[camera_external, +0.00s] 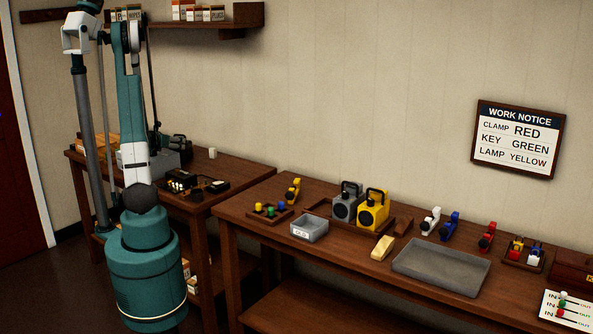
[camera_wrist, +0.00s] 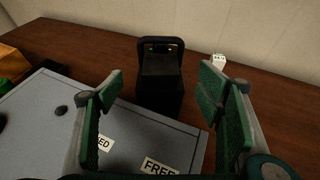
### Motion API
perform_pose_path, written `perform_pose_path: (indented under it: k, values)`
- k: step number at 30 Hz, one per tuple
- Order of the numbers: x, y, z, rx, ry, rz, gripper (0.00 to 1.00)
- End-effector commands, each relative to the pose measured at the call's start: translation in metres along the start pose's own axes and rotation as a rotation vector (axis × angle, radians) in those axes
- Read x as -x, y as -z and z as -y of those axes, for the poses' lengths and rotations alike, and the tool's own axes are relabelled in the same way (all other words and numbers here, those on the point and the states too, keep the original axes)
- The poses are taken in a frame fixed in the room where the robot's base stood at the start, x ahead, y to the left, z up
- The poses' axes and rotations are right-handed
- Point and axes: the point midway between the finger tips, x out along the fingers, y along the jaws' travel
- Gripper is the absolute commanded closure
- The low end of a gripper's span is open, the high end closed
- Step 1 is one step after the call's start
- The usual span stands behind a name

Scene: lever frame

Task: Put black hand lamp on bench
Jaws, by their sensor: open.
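In the wrist view the black hand lamp (camera_wrist: 160,80) stands upright, with its handle loop at the top, beyond the edge of a grey panelled box (camera_wrist: 55,105). My gripper (camera_wrist: 162,90) is open, its green-padded fingers spread to the left and right of the lamp with visible gaps. In the external view my gripper (camera_external: 156,142) is over the left table by the grey box, where dark shapes overlap and the lamp is hard to separate. The long wooden bench (camera_external: 348,257) is to the right.
A small white block (camera_wrist: 218,60) stands right of the lamp. The bench holds a grey lamp (camera_external: 346,203), a yellow lamp (camera_external: 373,211), a grey bin (camera_external: 309,229), a shallow grey tray (camera_external: 440,268) and several clamps. A work notice (camera_external: 517,139) reads "LAMP YELLOW".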

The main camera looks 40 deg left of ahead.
Motion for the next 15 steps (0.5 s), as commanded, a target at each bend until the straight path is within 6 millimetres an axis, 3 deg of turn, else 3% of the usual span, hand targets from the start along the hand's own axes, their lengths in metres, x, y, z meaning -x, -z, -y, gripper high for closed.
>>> perform_pose_path:
  k: [15]
  values:
    - [-0.004,0.0025,0.0003,0.0,0.0,0.0,0.34]
